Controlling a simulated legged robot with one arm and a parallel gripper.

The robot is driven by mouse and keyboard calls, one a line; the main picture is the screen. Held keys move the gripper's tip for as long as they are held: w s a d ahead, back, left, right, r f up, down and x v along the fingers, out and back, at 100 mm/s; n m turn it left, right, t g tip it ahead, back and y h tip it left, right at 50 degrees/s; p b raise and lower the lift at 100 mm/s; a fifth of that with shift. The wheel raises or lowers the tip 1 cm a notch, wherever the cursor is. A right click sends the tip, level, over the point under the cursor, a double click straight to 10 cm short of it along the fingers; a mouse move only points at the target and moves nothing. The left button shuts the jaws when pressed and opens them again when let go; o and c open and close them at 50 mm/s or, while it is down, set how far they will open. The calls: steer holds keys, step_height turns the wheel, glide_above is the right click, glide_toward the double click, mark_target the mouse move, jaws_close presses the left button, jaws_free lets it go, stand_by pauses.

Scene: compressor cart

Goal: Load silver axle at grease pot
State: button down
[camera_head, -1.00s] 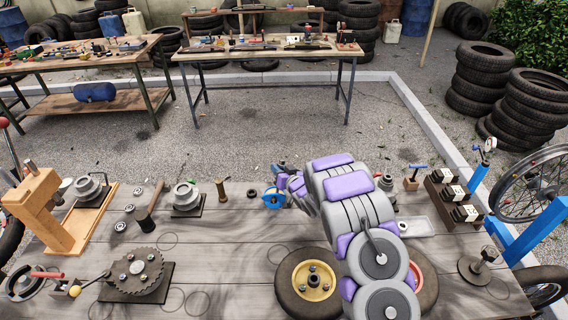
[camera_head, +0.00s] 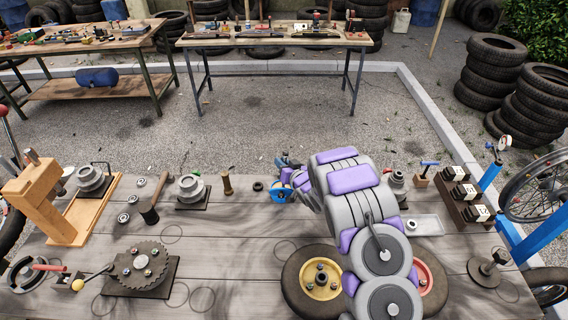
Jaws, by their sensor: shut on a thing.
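My gripper (camera_head: 288,162) is at the far edge of the near workbench, low beside a blue round item (camera_head: 280,193). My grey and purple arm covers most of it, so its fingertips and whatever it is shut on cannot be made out. No silver axle can be told apart for sure in this view. I cannot tell which item is the grease pot; a small brass-coloured cylinder (camera_head: 227,182) stands upright left of the blue item.
The grey plank workbench (camera_head: 240,240) holds a wooden press (camera_head: 36,200), a toothed disc (camera_head: 142,268), a yellow-hubbed wheel (camera_head: 318,278), a white tray (camera_head: 424,224) and a dark block rack (camera_head: 462,196) at right. The bench middle, left of the wheel, is largely clear.

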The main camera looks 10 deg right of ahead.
steer(key=shift+d+f, duration=0.3)
steer(key=shift+d, duration=0.15)
steer(key=shift+a, duration=0.1)
steer(key=shift+a+f, duration=0.25)
steer(key=shift+a, duration=0.15)
steer(key=shift+d+f, duration=0.15)
steer(key=shift+d, duration=0.2)
steer(key=shift+a, duration=0.2)
steer(key=shift+s+f+p, duration=0.1)
steer(key=shift+f+p, duration=0.4)
steer(key=shift+p, duration=0.2)
stand_by(3.6)
